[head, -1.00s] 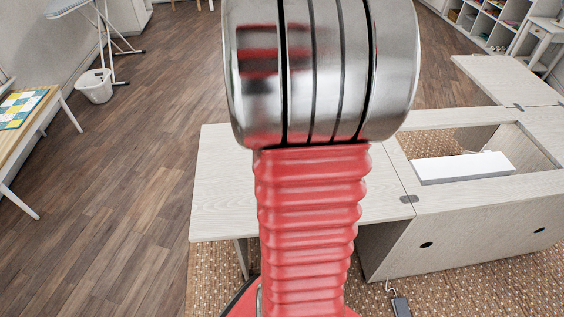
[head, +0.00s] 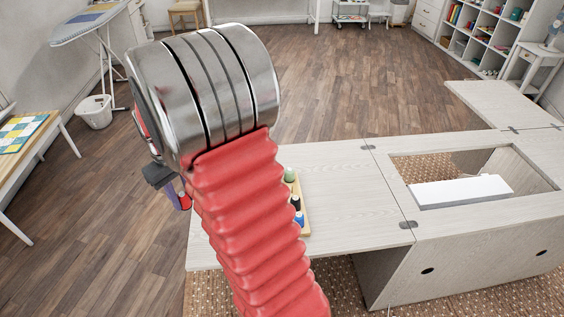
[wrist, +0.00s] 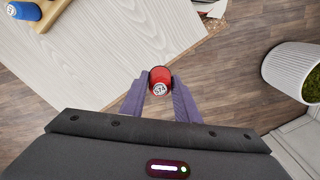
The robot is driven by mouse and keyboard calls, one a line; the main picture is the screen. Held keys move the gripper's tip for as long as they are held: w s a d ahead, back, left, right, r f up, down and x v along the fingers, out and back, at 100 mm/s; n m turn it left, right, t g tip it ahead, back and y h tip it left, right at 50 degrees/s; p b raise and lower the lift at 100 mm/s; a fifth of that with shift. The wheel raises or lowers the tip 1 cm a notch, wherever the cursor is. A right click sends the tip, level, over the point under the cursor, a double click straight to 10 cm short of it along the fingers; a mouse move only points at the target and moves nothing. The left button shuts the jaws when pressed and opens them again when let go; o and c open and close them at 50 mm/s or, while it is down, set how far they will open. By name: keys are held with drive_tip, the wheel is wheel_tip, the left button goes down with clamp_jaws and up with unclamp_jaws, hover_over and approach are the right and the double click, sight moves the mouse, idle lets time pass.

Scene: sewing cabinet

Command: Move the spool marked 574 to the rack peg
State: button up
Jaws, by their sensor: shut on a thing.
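The red spool marked 574 (wrist: 159,82) is between the two purple fingers of my gripper (wrist: 158,94) in the wrist view, its numbered end facing the camera. My gripper is shut on it. In the head view my gripper (head: 180,196) and the red spool (head: 185,203) hang beyond the left edge of the table. The wooden rack (head: 304,214) stands on the table with green, dark and blue spools on it, partly hidden behind my arm. In the wrist view a rack corner (wrist: 54,12) and a blue spool (wrist: 24,10) show at upper left. No bare peg is clear.
The pale table (head: 340,185) has clear top right of the rack, then an opening holding a white block (head: 460,191). In the wrist view a white ribbed planter (wrist: 290,72) stands at right. A white bin (head: 95,111) and ironing board (head: 84,24) stand at left.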

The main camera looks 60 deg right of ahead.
drive_tip(key=w+a, duration=0.4)
drive_tip(key=a, duration=0.4)
drive_tip(key=w+a, duration=0.4)
drive_tip(key=a, duration=0.4)
drive_tip(key=shift+f+n, duration=0.3)
drive_tip(key=shift+f, duration=0.1)
drive_tip(key=shift+d, duration=0.15)
